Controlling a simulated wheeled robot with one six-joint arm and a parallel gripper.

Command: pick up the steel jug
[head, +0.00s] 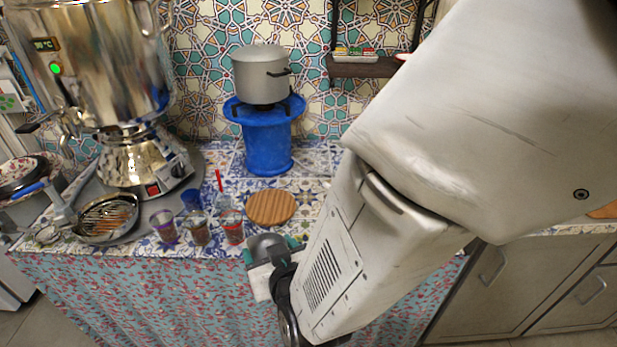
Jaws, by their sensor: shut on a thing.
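My gripper (272,251) is at the counter's front edge, at the lower middle of the head view. Its teal-edged fingers are shut on a grey, rounded metal thing, which I take to be the steel jug (264,242). Only the jug's upper part shows; the gripper and my arm hide the rest. I cannot tell whether its base touches the counter. The round striped wooden board (271,207) lies just behind it.
A frying pan (106,217) and a large samovar (130,160) are further left. A grey pot (261,75) sits on a blue stand (267,143) behind. Clear tiles lie around the stand.

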